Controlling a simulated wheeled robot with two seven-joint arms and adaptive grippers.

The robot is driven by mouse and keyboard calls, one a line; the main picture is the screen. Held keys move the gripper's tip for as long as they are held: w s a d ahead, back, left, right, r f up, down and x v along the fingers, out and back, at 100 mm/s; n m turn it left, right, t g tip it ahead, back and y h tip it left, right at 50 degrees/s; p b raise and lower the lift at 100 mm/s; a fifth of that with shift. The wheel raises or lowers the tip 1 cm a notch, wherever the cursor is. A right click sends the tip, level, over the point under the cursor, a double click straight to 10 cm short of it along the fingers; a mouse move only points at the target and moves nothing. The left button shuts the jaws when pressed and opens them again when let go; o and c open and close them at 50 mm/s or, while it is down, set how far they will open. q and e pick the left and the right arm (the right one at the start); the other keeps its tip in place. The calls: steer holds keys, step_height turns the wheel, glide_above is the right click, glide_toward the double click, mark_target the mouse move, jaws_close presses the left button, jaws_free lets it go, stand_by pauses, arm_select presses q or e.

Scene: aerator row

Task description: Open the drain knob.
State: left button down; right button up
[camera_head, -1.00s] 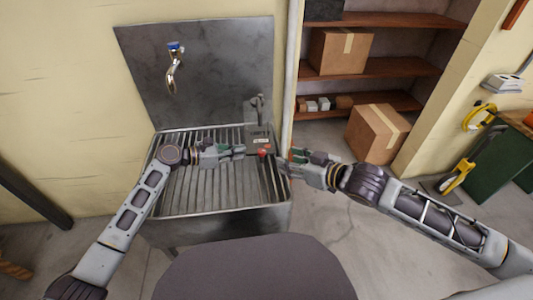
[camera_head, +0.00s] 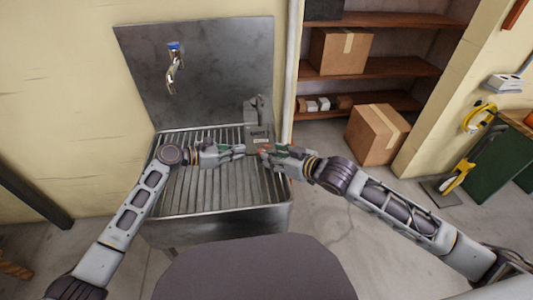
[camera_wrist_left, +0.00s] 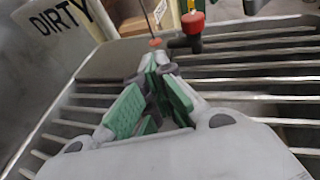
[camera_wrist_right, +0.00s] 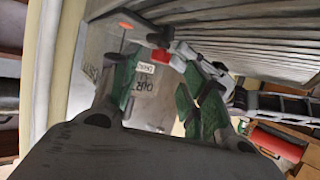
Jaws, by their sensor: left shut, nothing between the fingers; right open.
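The red drain knob (camera_wrist_left: 193,22) sits on a black stem in the left wrist view, at the grated sink's right side. In the head view it is mostly hidden by my right gripper (camera_head: 266,152), which is open. In the right wrist view the knob (camera_wrist_right: 158,57) shows near the open fingertips; I cannot tell if they touch it. My left gripper (camera_head: 243,150) is shut and empty over the sink grate, just left of the knob. Its closed green-padded fingers (camera_wrist_left: 160,64) show in the left wrist view.
The metal sink (camera_head: 215,222) has a slatted grate and backsplash. A grey box (camera_head: 256,115), marked DIRTY in the left wrist view, stands at its back right. A blue-topped tap (camera_head: 174,62) is on the backsplash. Cardboard boxes (camera_head: 377,134) and shelves are at the right.

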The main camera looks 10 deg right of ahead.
steer(key=shift+x, duration=2.3)
jaws_close()
steer(key=shift+w+d+n+g+y, duration=0.1)
steer(key=shift+d+n+g+y, duration=0.05)
steer(key=shift+n+g+y, duration=0.55)
jaws_free()
